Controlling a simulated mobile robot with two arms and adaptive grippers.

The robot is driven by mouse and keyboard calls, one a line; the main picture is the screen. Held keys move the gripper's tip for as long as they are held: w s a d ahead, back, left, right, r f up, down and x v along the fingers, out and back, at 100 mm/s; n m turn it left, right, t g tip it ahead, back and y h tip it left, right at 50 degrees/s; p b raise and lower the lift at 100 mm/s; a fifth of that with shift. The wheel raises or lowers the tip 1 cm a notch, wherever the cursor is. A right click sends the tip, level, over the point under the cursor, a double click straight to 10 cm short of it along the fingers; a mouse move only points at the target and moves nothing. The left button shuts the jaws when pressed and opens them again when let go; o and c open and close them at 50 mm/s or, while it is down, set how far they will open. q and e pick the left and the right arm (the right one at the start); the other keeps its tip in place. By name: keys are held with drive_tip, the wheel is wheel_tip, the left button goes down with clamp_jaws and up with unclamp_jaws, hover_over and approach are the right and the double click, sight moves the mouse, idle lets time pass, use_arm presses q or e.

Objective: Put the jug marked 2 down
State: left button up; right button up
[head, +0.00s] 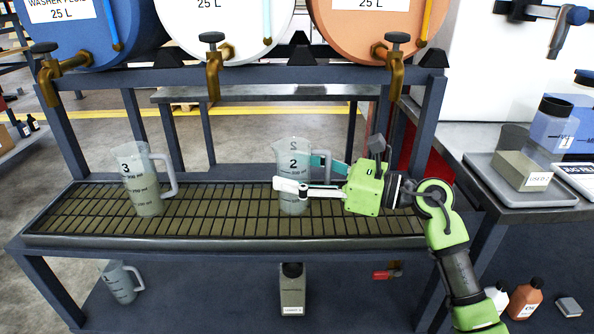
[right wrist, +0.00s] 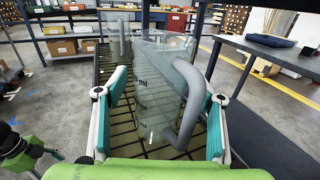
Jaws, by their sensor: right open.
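The clear jug marked 2 (head: 292,160) stands upright on the slatted grating (head: 225,215) of the rack, below and between the white and orange drums. My right gripper (head: 305,176) reaches in from the right at the jug's height, its fingers apart on either side of the jug. In the right wrist view, the jug (right wrist: 155,85) is between the two open teal-and-white fingers (right wrist: 157,97), with gaps visible beside it. Its grey handle (right wrist: 190,105) faces my gripper, on the right in that view.
A jug marked 3 (head: 142,185) stands on the grating at the left. Brass taps (head: 213,70) hang from the blue, white and orange drums above. A side table (head: 480,140) with trays is at the right. The grating between the jugs is clear.

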drive_tip(key=v, duration=1.1)
drive_tip(key=shift+d+b, duration=0.1)
drive_tip(key=shift+b, duration=0.25)
drive_tip(key=shift+s+d, duration=0.15)
drive_tip(key=shift+d, duration=0.1)
use_arm(q)
drive_tip(key=shift+s+r, duration=0.35)
drive_tip(key=shift+r, duration=0.1)
use_arm(e)
drive_tip(key=shift+d, duration=0.1)
use_arm(q)
drive_tip(key=shift+w, duration=0.1)
